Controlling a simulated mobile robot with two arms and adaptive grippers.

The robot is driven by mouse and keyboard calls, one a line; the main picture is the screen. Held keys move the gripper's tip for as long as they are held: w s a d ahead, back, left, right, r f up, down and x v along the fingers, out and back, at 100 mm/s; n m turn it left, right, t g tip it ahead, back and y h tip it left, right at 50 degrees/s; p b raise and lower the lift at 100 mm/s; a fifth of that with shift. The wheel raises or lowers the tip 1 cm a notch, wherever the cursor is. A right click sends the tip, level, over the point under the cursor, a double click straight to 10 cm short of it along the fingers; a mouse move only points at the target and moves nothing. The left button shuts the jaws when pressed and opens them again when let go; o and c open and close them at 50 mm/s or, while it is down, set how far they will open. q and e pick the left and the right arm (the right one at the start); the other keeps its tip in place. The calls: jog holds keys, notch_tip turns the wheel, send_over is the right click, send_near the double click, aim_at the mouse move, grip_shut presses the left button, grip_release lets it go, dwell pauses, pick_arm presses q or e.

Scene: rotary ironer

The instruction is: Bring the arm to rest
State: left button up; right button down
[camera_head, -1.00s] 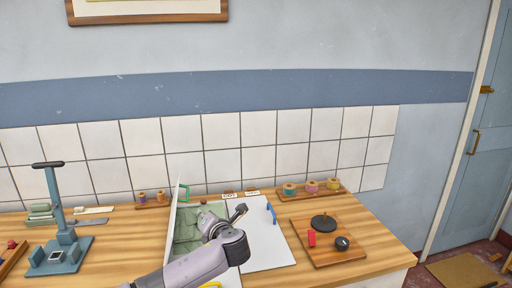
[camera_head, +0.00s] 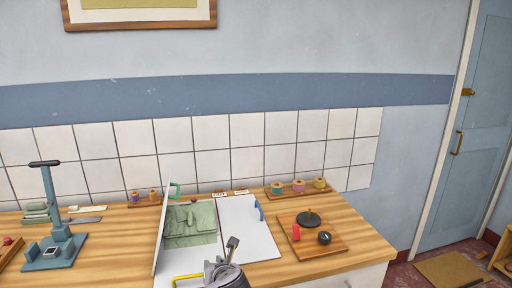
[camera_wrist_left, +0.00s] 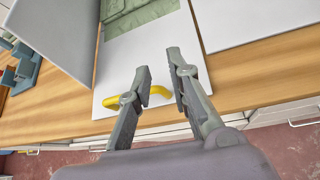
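My left gripper (camera_head: 229,250) is low in the head view, at the front edge of the white pressing board (camera_head: 250,240). In the left wrist view its two fingers (camera_wrist_left: 160,76) are apart with nothing between the tips. A folded green cloth (camera_head: 190,226) lies on the left part of the board, beyond the gripper and apart from it. A yellow handle (camera_head: 187,277) is at the board's front edge, left of the gripper; it shows partly behind a finger in the left wrist view (camera_wrist_left: 153,100). My right gripper is not in view.
A white panel (camera_head: 160,235) stands upright at the board's left. A blue stand (camera_head: 56,235) is further left. A wooden board (camera_head: 325,244) with a black disc, red piece and black knob lies right. Thread spools (camera_head: 298,186) stand behind. Bare wooden counter (camera_head: 115,240) shows between stand and panel.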

pick_arm(q)
jog(key=s+d+f+n+g+h, duration=0.1)
jog(key=s+f+n+g, duration=0.1)
jog(key=s+f+n, duration=0.4)
jog(key=s+f+n+g+h, duration=0.15)
jog(key=s+n, duration=0.25)
jog(key=s, duration=0.4)
jog(key=s+d+f+n+g+h, duration=0.1)
jog(key=s+f+n+h, duration=0.1)
jog(key=s+f+n, duration=0.4)
jog(key=s+a+r+n+g, duration=0.1)
jog(key=s+a+n, duration=0.4)
jog(key=s+n, duration=0.4)
jog(key=s+a+r+n+g, duration=0.2)
jog(key=s+a+n, duration=0.4)
jog(key=s, duration=0.6)
notch_tip(320, 180, down, 26)
jog(key=s+n+g, duration=0.1)
jog(key=s+a+f+g, duration=0.1)
jog(key=s+a+f, duration=0.1)
jog(key=s+f, duration=1.5)
jog(key=shift+s+a+b, duration=0.2)
jog(key=shift+b, duration=0.15)
jog(key=shift+f, duration=0.1)
